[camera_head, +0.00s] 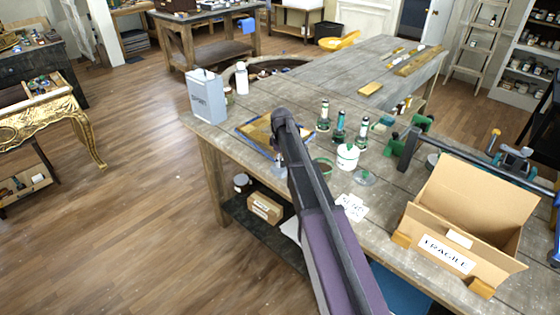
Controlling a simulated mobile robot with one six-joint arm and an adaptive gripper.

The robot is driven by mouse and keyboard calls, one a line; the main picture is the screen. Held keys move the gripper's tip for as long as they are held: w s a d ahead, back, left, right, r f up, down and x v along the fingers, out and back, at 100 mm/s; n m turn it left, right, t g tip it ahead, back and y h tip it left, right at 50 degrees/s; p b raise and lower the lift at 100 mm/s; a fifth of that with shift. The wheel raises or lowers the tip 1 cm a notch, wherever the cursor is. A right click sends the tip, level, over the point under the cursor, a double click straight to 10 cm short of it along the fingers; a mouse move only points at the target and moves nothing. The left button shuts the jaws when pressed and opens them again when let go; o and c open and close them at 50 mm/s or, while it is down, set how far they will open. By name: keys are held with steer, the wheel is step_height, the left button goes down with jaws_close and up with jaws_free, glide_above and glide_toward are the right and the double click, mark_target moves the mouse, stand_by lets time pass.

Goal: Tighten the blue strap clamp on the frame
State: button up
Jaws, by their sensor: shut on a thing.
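A flat golden-brown piece (258,130) with blue along its edges lies on the near grey workbench, left of the end of my dark arm. It may be the frame with the blue strap around it, but it is too small to tell. My arm covers its right part. I cannot make out a clamp buckle or handle. My arm rises from the bottom of the view, and its dark upper end is over the bench beside this piece. My gripper is not distinguishable; it is hidden or outside the view.
The workbench (392,195) also holds a grey can (207,97), a white bottle (241,78), several green-and-glass bottles, a white jar (347,157), a long bar clamp and an open cardboard box (465,225). A gilt console (55,115) stands left. Wooden floor (130,220) is clear between.

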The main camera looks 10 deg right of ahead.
steer(key=shift+a, duration=0.15)
steer(key=shift+s, duration=0.1)
steer(key=shift+m, duration=0.3)
steer(key=m, duration=0.7)
steer(key=shift+m, duration=0.4)
steer(key=m, duration=0.3)
steer(key=shift+m, duration=0.3)
steer(key=shift+s+m, duration=0.1)
steer(key=shift+m, duration=1.8)
